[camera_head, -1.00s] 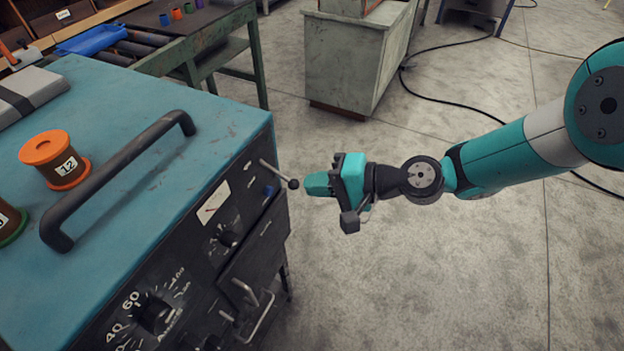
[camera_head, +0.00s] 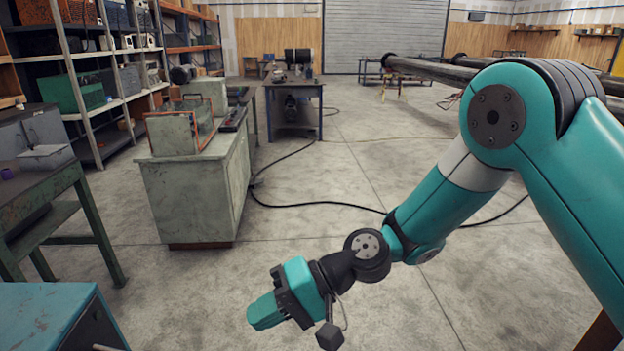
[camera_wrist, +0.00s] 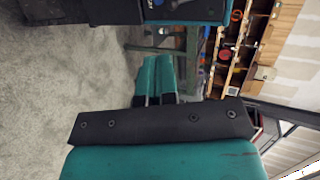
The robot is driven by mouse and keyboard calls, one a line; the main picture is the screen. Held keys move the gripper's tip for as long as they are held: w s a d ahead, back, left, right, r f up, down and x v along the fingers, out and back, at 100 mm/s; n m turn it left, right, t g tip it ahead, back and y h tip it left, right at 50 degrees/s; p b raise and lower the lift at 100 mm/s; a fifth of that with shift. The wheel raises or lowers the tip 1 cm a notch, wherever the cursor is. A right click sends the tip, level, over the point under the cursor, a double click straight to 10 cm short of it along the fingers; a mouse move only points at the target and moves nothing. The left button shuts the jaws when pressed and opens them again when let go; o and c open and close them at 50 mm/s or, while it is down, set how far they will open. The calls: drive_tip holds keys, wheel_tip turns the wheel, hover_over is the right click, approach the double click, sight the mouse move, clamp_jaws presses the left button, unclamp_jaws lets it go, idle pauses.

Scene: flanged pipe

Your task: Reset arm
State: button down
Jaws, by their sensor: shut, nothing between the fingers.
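My gripper (camera_head: 264,311) hangs at the lower middle of the head view, out over the bare concrete floor, with its teal fingers pointing left. The fingers are shut together and hold nothing. In the wrist view the two teal fingers (camera_wrist: 158,78) lie side by side, touching or nearly so. The arm reaches in from the right, bent at the elbow. The corner of the teal-topped cabinet (camera_head: 50,315) shows at the lower left, apart from the gripper.
A grey-green cabinet (camera_head: 195,195) stands left of centre, with an orange-framed box (camera_head: 180,130) on it. A green bench (camera_head: 60,200) and shelves (camera_head: 95,80) line the left. A black cable (camera_head: 310,204) crosses the floor. Long pipes (camera_head: 430,68) lie at the back right.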

drive_tip(key=s+d+r+n+t+h, duration=0.2)
drive_tip(key=s+d+r+n+h, duration=0.15)
drive_tip(key=d+r, duration=0.65)
drive_tip(key=s+d+r+t+h, duration=0.1)
drive_tip(key=s+d+h, duration=0.1)
drive_tip(key=s+d, duration=0.2)
drive_tip(key=s+d+r+t+h, duration=0.1)
drive_tip(key=s+d+h, duration=0.2)
drive_tip(key=d, duration=0.7)
drive_tip(key=shift+s+r+t, duration=0.2)
drive_tip(key=shift+s+t, duration=0.1)
drive_tip(key=shift+s, duration=0.55)
